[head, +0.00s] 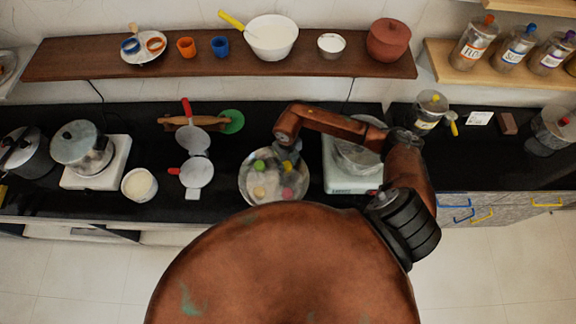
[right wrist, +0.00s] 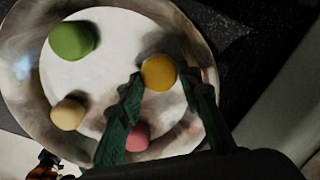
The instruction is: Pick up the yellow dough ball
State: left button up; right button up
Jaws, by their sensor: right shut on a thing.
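The yellow dough ball (right wrist: 158,72) shows in the right wrist view between the green fingertips of my right gripper (right wrist: 163,82), which is shut on it. In the head view my right gripper (head: 288,157) is over the back right part of the round metal plate (head: 246,181), and the yellow ball is hard to make out there. A green ball (right wrist: 72,40), a beige ball (right wrist: 68,114) and a pink ball (right wrist: 137,138) lie on the same plate (right wrist: 32,75). The pink ball is partly hidden by the gripper. My left gripper is not in view.
A stove with a pot (head: 357,158) stands close right of the plate, behind my right arm. Left of the plate are a roti press (head: 196,173), a rolling pin (head: 180,120) and a white bowl (head: 139,185). A shelf (head: 90,62) runs along the wall.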

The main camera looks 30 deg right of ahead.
aim_at(287, 169)
jog(key=shift+r, duration=0.5)
notch_tip(287, 169, up, 3)
jog(key=shift+s+a+f+b, duration=0.1)
jog(key=shift+s+f+b, duration=0.1)
jog(key=shift+b, duration=0.3)
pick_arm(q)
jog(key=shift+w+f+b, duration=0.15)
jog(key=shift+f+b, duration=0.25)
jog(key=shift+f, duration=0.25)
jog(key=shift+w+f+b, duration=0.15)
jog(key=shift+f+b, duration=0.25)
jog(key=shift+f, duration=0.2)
pick_arm(e)
jog(key=s+a+r, duration=0.2)
jog(key=s+r, duration=0.1)
jog(key=s+a+r, duration=0.2)
jog(key=s+r, duration=0.1)
jog(key=s, duration=0.1)
jog(key=s+a+r, duration=0.3)
jog(key=s, duration=0.1)
jog(key=shift+s+a+r, duration=0.1)
jog(key=shift+s+r, duration=0.1)
jog(key=shift+s, duration=0.05)
jog(key=o, duration=0.5)
jog(key=shift+w, duration=0.1)
jog(key=c, duration=0.4)
